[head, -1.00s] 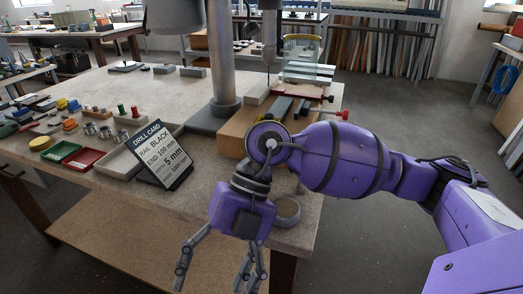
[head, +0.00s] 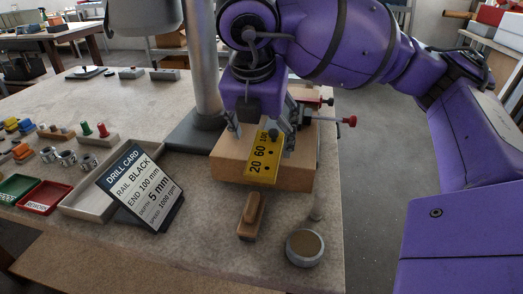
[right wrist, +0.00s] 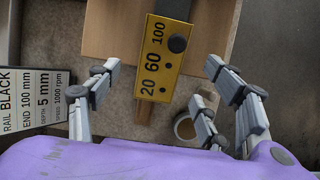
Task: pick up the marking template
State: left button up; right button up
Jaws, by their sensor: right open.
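The marking template (head: 262,160) is a flat yellow plate with black numbers 20, 60 and 100. It lies on a wooden block (head: 295,178) and sticks out over its near edge. In the right wrist view the template (right wrist: 153,70) shows a black knob and small holes. My right gripper (head: 262,125) is open just above the template, fingers pointing down. In the right wrist view its fingers (right wrist: 160,85) are spread on either side of the plate, apart from it. The template's far end is hidden behind the gripper in the head view. My left gripper is not in view.
A wooden-handled piece (head: 251,215) and a round tin (head: 304,247) lie in front of the block. The drill card (head: 141,186) stands to the left, beside a shallow tray (head: 85,205). A grey metal column (head: 207,70) rises behind. Red-handled clamps (head: 345,121) are behind the block.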

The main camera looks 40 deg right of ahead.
aim_at(265, 152)
jog(key=shift+s+d+f, duration=0.1)
jog(key=shift+d+f, duration=0.1)
jog(key=shift+f, duration=0.3)
jog(key=x, duration=0.3)
jog(key=shift+f, duration=0.35)
jog(key=shift+d+f, duration=0.1)
jog(key=shift+f, duration=0.15)
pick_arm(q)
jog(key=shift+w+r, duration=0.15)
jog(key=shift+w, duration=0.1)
pick_arm(e)
jog(key=c, duration=1.3)
jog(key=shift+w, duration=0.2)
jog(key=shift+c, duration=0.2)
